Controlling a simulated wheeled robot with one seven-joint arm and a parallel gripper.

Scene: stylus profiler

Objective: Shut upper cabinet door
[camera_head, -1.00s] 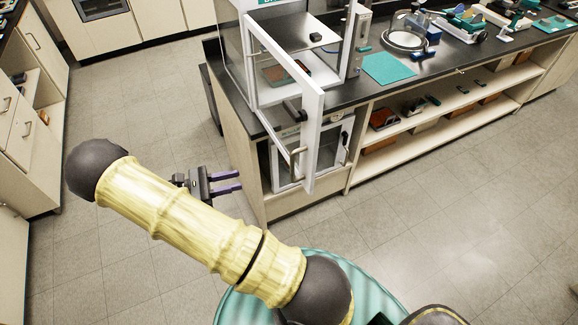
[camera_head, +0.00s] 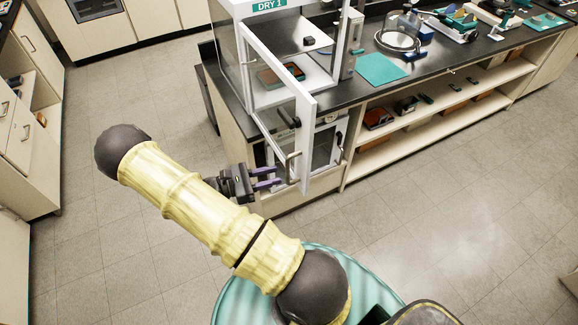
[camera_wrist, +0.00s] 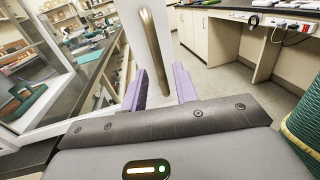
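The upper cabinet, labelled DRY 1 (camera_head: 268,5), stands on the dark bench. Its white-framed glass door (camera_head: 306,125) is swung open toward me. The door carries a vertical bar handle (camera_head: 291,166). My gripper (camera_head: 268,178) is in front of the bench, just left of the door's free edge. The metal handle (camera_wrist: 154,45) and white door frame (camera_wrist: 122,75) show just beyond the fingers. I cannot tell whether a finger touches the door.
A lower cabinet with a glass front (camera_head: 325,147) sits below the bench top, behind the open door. A teal mat (camera_head: 381,69) and instruments lie on the bench to the right. Open shelves (camera_head: 430,110) run beneath. The floor (camera_head: 420,210) in front is clear.

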